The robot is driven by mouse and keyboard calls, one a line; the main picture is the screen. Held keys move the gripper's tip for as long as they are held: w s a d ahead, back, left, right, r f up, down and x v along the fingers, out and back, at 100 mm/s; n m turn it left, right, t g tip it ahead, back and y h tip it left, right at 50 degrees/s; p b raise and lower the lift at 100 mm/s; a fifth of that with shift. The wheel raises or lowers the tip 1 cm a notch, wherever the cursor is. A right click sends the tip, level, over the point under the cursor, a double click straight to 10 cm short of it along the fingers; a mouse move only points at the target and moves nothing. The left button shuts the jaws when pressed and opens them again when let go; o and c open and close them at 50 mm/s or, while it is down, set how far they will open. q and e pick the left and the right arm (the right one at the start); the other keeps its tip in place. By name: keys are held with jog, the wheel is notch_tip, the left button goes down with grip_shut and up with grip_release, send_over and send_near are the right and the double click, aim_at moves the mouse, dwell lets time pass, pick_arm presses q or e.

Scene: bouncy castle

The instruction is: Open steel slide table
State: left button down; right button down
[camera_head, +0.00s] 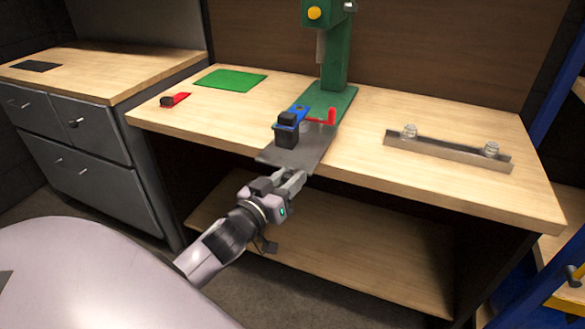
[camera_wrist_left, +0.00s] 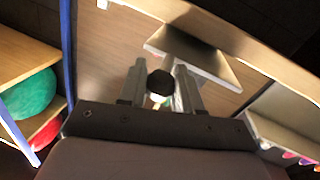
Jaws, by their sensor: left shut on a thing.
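The steel slide table (camera_head: 312,152) is a flat grey plate at the base of a green drill press (camera_head: 335,75), and it reaches over the bench's front edge. In the left wrist view the plate (camera_wrist_left: 195,55) hangs out from the bench edge, just beyond my fingers. My left gripper (camera_head: 296,181) is at the plate's front, slightly below it. In the left wrist view its fingers (camera_wrist_left: 160,90) are shut on a dark round knob (camera_wrist_left: 160,82). How the knob joins the plate is hidden. My right gripper is in neither view.
A black block with a blue clamp (camera_head: 287,130) and a red handle (camera_head: 331,116) sit over the plate. The wooden bench (camera_head: 395,115) also holds a green mat (camera_head: 230,80), a red tool (camera_head: 175,100) and a steel bar (camera_head: 450,150). A lower shelf (camera_head: 350,250) lies beneath.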

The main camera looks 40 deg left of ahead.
pick_arm(q)
jog(key=shift+s+d, duration=0.1)
jog(key=shift+s, duration=0.4)
jog(key=c, duration=0.8)
grip_release()
jog(key=s, duration=0.7)
jog(key=shift+d, duration=0.15)
